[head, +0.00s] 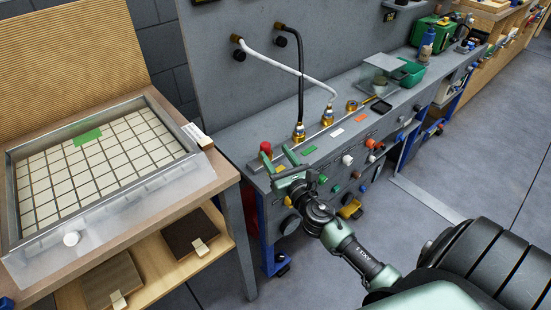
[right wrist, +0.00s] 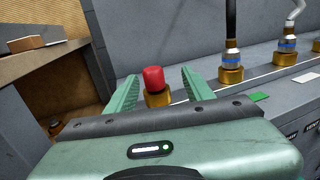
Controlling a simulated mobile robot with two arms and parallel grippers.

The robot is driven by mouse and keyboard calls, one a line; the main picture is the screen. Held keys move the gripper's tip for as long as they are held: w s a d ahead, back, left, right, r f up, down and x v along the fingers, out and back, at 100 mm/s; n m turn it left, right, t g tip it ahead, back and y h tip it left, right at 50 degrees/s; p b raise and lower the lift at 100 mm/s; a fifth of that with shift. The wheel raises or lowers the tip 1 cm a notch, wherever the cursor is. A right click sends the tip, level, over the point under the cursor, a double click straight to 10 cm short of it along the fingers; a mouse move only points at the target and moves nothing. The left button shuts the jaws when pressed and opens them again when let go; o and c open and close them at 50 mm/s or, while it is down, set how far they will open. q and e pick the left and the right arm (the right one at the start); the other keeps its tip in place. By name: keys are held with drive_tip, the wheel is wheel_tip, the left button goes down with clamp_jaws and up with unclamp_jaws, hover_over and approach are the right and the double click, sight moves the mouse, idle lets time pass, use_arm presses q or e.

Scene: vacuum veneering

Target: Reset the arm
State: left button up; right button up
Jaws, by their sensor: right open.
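My right gripper (head: 279,157) is open and empty at the near left corner of the grey bench. Its two green fingers also show in the right wrist view (right wrist: 160,75). A red cap (right wrist: 154,78) on a brass fitting (right wrist: 158,97) shows between the fingers there, beyond them, with no visible contact. The red cap (head: 266,147) also shows in the head view just behind the fingers. My right arm reaches in from the lower right. My left gripper is not in view.
A bench rail (head: 318,134) carries brass fittings with a black hose (head: 300,85) and a white hose (head: 285,67). Coloured knobs line the bench front. A gridded veneering tray (head: 190,180) stands on a wooden table at left. Grey floor (head: 480,150) is open at right.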

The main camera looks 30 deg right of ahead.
drive_tip(key=shift+s+f, duration=0.15)
drive_tip(key=shift+f, duration=0.15)
drive_tip(key=shift+w+d+f, duration=0.1)
drive_tip(key=shift+w+f, duration=0.1)
drive_tip(key=shift+w, duration=0.05)
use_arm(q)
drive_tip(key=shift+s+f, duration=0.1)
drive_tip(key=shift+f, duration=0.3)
use_arm(e)
drive_tip(key=shift+r, duration=0.1)
